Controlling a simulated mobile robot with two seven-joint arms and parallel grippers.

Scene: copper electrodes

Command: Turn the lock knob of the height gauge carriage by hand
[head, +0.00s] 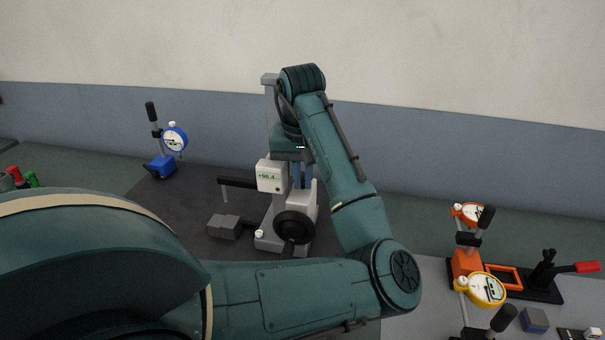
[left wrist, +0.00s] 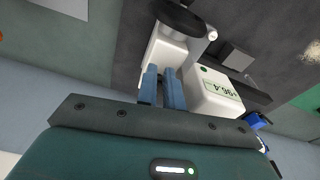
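The height gauge stands on a dark mat, its carriage display box (head: 270,177) reading about +96.4, with a black handwheel (head: 294,226) below. The display also shows in the left wrist view (left wrist: 214,93), right of my fingers. My left arm arches over the gauge, and its gripper (head: 301,174) points down just right of the display. In the left wrist view my left gripper's two blue fingers (left wrist: 162,72) are close together with a narrow gap, tips against or just over the pale carriage body (left wrist: 167,50). I cannot make out the lock knob; the fingers may hide it. My right gripper is out of view.
A blue dial indicator stand (head: 162,166) is at the left of the mat. Orange (head: 466,262) and yellow (head: 487,290) dial gauges and a red-handled clamp (head: 587,267) stand on the right. A grey block (head: 224,227) lies by the gauge base. The wall is close behind.

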